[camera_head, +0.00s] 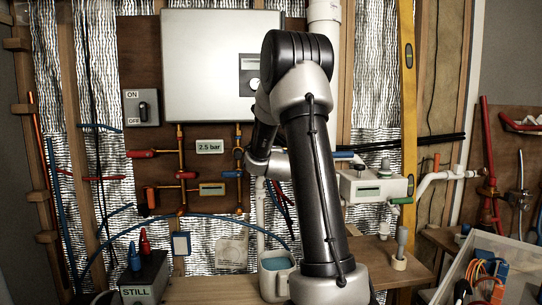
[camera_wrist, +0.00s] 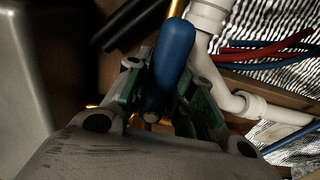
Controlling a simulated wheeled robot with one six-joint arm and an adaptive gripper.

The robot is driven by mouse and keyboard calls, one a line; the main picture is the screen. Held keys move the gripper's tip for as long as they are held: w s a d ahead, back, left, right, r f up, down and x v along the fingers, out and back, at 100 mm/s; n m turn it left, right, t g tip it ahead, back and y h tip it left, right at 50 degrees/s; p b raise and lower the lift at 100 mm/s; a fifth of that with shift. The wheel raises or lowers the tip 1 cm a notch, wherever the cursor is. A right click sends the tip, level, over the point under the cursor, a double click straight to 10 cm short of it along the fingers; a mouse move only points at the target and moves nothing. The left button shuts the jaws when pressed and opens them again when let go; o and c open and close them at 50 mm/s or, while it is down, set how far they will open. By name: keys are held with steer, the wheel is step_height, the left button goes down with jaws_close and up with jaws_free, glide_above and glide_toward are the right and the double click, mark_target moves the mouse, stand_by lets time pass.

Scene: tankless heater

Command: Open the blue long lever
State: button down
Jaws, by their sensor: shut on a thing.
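The blue long lever (camera_wrist: 174,55) fills the middle of the wrist view, a thick rounded handle. My gripper (camera_wrist: 160,92) has its two green-padded fingers on either side of the lower part of the handle, shut on it. A brass-coloured pipe and a white pipe (camera_wrist: 207,20) are close behind the lever. In the head view my arm hides the gripper. A blue handle (camera_head: 345,155) shows just right of my arm there; I cannot tell whether it is the held lever.
A large white heater box (camera_head: 205,65) hangs on the wall. Copper pipes with red handles (camera_head: 142,154) are at left. A grey bin (camera_head: 500,262) is at right.

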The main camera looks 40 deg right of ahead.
stand_by(0.4)
steer(key=c, duration=1.2)
jaws_free()
steer(key=v, duration=1.2)
